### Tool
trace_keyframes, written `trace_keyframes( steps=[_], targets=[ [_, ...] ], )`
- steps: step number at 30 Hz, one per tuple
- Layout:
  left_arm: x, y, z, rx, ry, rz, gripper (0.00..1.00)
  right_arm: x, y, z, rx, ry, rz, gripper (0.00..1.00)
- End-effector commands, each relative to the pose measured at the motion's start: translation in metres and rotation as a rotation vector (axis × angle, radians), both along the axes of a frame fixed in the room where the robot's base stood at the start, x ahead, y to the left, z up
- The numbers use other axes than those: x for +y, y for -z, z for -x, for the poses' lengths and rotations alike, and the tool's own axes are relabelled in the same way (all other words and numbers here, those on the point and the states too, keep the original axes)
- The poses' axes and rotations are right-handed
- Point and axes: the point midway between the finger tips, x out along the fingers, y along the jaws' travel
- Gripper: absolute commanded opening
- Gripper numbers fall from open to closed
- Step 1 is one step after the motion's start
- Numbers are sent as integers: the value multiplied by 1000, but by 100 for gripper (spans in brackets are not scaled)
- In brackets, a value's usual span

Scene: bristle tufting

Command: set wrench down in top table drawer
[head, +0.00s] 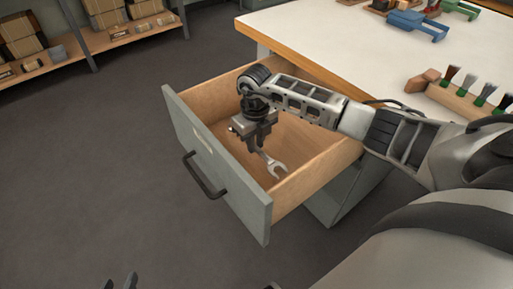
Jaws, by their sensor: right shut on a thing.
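The top table drawer (192,150) is pulled open, with a grey front, a black handle and light wooden sides and floor. My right gripper (258,146) reaches over the drawer from the right and points down inside it. It is shut on the silver wrench (275,165), whose open-ended jaw hangs below the fingers, tilted. I cannot tell whether the wrench touches the drawer floor. The rest of the wrench is hidden by the gripper. My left gripper (120,283) shows only two dark fingertips at the bottom edge, apart, with nothing seen between them.
The white table top (330,40) with a wooden edge lies above the drawer. On it are a wooden block with several brushes (465,98) and a blue tool (415,22). Shelves with boxes (130,25) stand at the back left. The grey floor left of the drawer is clear.

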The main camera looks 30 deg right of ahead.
Motion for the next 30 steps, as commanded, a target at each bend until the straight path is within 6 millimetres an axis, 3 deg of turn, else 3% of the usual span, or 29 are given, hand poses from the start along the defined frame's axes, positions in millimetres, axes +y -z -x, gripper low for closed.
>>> trace_keyframes(
  steps=[6, 17, 18, 20, 30],
  targets=[
    [-3, 15, 1, 31, 8, 2, 36, 0, 30, 0, 1, 0, -1, 0],
    [-4, 16, 0, 29, 9, 7, 36, 0, 32, 0, 0, 0, 0, 0],
    [-5, 16, 0, 30, 9, 8, 36, 0, 33, 0, 1, 0, 0, 23],
    [-5, 15, -1, 30, 9, 9, 36, 0, 32, 0, 1, 0, 0, 40],
    [-5, 11, -2, 25, 7, 9, 36, 0, 29, 0, 1, 0, 0, 40]
  ],
)
